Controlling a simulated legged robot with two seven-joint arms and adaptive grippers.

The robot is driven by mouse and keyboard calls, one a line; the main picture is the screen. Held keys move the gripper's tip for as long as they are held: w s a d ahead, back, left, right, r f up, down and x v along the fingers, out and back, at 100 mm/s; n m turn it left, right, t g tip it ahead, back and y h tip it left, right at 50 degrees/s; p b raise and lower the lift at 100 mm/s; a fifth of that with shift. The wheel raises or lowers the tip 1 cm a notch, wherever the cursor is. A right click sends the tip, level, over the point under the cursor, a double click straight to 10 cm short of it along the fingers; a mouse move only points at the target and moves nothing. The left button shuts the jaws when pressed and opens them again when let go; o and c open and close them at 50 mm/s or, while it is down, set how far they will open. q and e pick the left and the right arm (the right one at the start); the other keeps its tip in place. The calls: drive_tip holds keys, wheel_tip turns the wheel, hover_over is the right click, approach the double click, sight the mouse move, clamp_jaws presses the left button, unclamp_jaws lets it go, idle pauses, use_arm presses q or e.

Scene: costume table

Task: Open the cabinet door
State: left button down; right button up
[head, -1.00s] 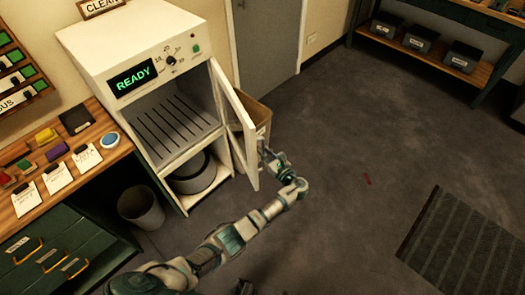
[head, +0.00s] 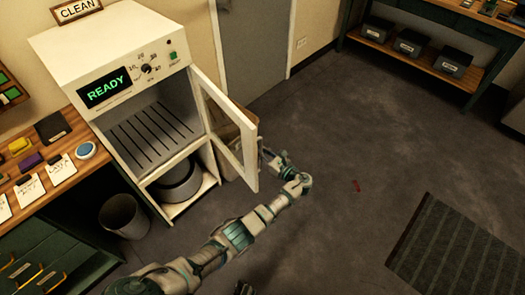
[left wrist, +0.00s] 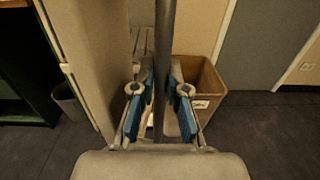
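The white cabinet (head: 113,50) stands at the left, with a lit READY display on its front. Its framed door (head: 243,165) stands wide open, hinged on the cabinet's right side. My left gripper (head: 268,160) is at the door's outer edge. Gaps show beside the bar near the finger pads; contact at the tips is unclear. A small dark piece at the head view's bottom edge may be my right gripper (head: 243,288).
A tan bin (head: 232,112) stands behind the door; it also shows in the left wrist view (left wrist: 205,75). A grey waste bin (head: 124,215) stands left of the cabinet, by a wooden counter (head: 75,190). Open floor and a striped mat (head: 455,250) lie to the right.

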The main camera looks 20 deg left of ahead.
use_arm(q)
drive_tip(key=c, duration=1.3)
unclamp_jaws()
drive_tip(key=shift+w+a+r, duration=0.1)
drive_tip(key=shift+a, duration=0.1)
drive_tip(key=shift+o, duration=0.6)
drive_tip(key=shift+d, duration=0.15)
drive_tip(key=v, duration=1.2)
drive_tip(key=shift+f, duration=0.2)
drive_tip(key=shift+f, duration=0.1)
